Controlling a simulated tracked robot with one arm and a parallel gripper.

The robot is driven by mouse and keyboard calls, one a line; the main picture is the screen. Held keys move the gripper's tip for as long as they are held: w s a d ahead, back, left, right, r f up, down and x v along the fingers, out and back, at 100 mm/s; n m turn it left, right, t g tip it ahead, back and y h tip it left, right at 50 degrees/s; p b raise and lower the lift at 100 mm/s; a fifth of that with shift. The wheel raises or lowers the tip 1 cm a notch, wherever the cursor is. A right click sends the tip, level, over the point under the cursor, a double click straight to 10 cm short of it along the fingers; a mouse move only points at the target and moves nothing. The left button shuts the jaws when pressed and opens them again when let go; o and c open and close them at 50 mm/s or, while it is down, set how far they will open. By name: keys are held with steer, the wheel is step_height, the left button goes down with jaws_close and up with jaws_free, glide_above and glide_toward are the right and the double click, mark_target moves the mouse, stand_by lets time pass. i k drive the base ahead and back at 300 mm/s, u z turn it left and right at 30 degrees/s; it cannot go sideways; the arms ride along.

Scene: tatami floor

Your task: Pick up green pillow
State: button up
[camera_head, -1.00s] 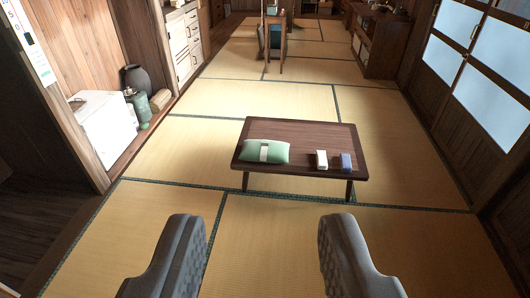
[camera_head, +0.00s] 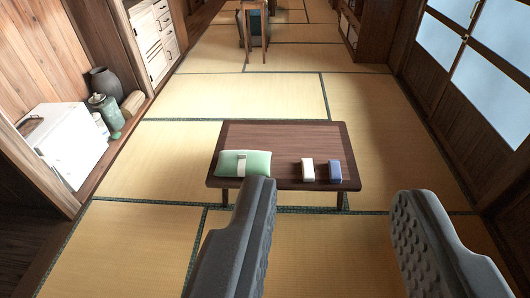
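A green pillow (camera_head: 257,162) with a pale band lies flat on the left front part of a low dark wooden table (camera_head: 281,135). My gripper (camera_head: 335,212) is open and empty in the foreground, its two grey padded fingers wide apart. The left finger's tip is just in front of the pillow in the picture and hides a little of the table's front edge. The gap between the fingers lies to the right of the pillow. The gripper looks nearer to the camera than the table, apart from the pillow.
A white box (camera_head: 308,170) and a blue box (camera_head: 335,172) sit on the table right of the pillow. A white appliance (camera_head: 66,143), a green canister (camera_head: 104,113) and a dark vase (camera_head: 103,82) stand at the left wall. Tatami around the table is clear.

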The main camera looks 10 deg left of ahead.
mark_target(242, 163)
steer(key=z, duration=0.1)
steer(key=i, duration=1.25)
steer(key=u, duration=0.4)
steer(key=i, duration=1.4)
steer(key=u, duration=0.45)
